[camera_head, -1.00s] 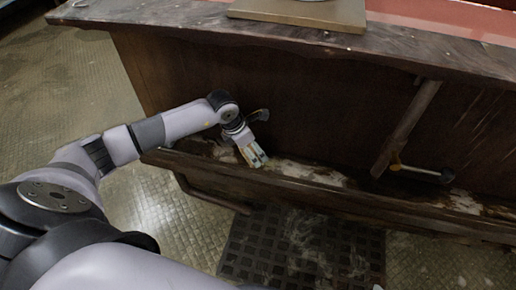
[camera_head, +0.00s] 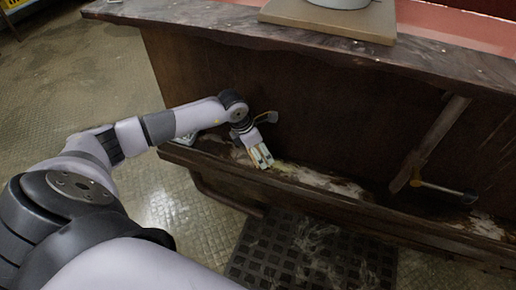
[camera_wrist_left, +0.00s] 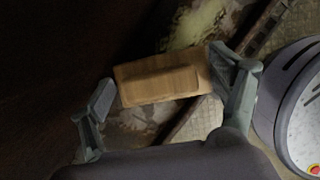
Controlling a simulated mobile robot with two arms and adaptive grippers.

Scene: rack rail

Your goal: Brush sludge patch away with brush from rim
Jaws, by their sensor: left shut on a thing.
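My left gripper (camera_head: 262,158) reaches down to the rim (camera_head: 300,186), a dark, worn wooden ledge along the cabinet's lower front. In the left wrist view a tan wooden block (camera_wrist_left: 165,82), apparently the brush's body, sits between the two fingers (camera_wrist_left: 162,98). The brush's bristles are hidden. A pale yellow-green sludge patch (camera_head: 284,167) lies on the rim just right of the gripper; it also shows beyond the block in the left wrist view (camera_wrist_left: 196,24). I cannot tell whether the brush touches it. My right gripper is not in view.
A yellow-handled tool with a dark end (camera_head: 440,190) lies at the right, beside a slanted wooden brace (camera_head: 432,140). The cabinet top (camera_head: 220,22) overhangs the ledge and carries a tan board (camera_head: 325,20). A dark grid mat (camera_head: 310,255) lies on the floor.

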